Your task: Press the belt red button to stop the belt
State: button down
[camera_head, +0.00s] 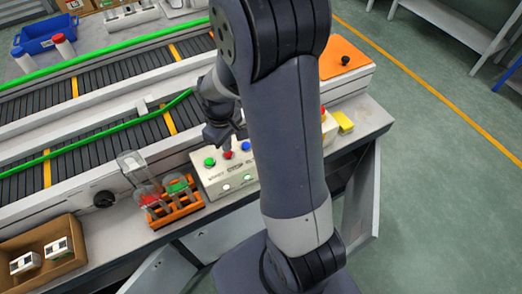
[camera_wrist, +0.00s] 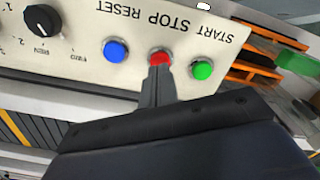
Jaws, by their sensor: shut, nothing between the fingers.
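The belt's control box (camera_head: 212,182) stands at the front edge of the conveyor bench, with green, red and blue buttons on top. The red button (camera_wrist: 160,58) is under the STOP label in the wrist view, between the blue button (camera_wrist: 116,50) and the green button (camera_wrist: 201,69). My gripper (camera_wrist: 156,72) is shut and empty, its fingertips right at the red button and overlapping its near edge; I cannot tell whether the button is pushed in. In the head view the red button (camera_head: 228,155) shows just below my gripper (camera_head: 224,144).
An orange rack (camera_head: 172,213) with tubes stands left of the control box. The conveyor belt (camera_head: 90,155) runs behind it. A cardboard box (camera_head: 42,255) sits at the lower left. A yellow block (camera_head: 343,121) lies to the right, beyond my arm.

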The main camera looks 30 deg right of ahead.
jog(key=shift+f+b, duration=0.7)
jog(key=shift+f, duration=0.25)
dwell(0.3)
jog(key=shift+r, duration=0.1)
notch_tip(320, 180, up, 8)
jog(key=p, duration=0.6)
jog(key=shift+f, duration=0.2)
dwell(0.3)
